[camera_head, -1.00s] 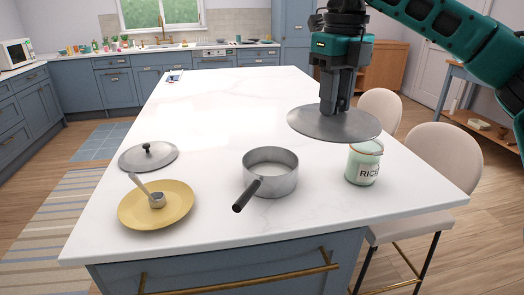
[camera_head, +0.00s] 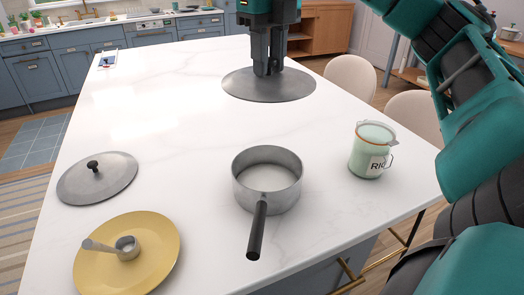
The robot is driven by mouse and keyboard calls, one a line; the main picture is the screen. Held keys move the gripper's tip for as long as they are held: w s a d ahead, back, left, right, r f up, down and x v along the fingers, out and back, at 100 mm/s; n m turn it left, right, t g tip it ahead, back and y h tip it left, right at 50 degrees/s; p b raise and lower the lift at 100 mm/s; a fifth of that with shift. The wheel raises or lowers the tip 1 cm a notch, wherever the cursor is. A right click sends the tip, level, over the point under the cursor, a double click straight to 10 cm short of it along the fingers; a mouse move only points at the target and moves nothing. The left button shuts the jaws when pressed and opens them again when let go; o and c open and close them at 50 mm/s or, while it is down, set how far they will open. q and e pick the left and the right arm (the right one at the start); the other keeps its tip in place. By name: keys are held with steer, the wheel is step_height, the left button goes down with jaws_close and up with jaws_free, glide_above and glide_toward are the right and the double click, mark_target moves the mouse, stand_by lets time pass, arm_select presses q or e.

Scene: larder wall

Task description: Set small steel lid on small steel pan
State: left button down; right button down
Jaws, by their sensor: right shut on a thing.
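A small steel pan (camera_head: 267,192) stands upright and uncovered on the white counter, its dark handle pointing toward me. My right gripper (camera_head: 268,72) is shut on the knob of a round steel lid (camera_head: 242,87), held level beyond the pan and apart from it; the fingers hide the knob. A second steel lid (camera_head: 112,178) with a black knob lies on the counter to the left of the pan. The held lid looks wider in the picture than the pan and the other lid, but I cannot tell its true size. My left gripper is out of view.
A yellow plate (camera_head: 160,262) with a small metal measuring cup (camera_head: 127,248) on it lies front left. Chairs stand along the right side.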

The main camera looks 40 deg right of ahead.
step_height(320, 180, down, 18)
steer(key=b, duration=0.6)
steer(key=shift+b, duration=0.4)
steer(key=shift+f, duration=0.1)
steer(key=shift+f+b, duration=0.4)
steer(key=shift+f, duration=0.1)
steer(key=c, duration=0.9)
jaws_free()
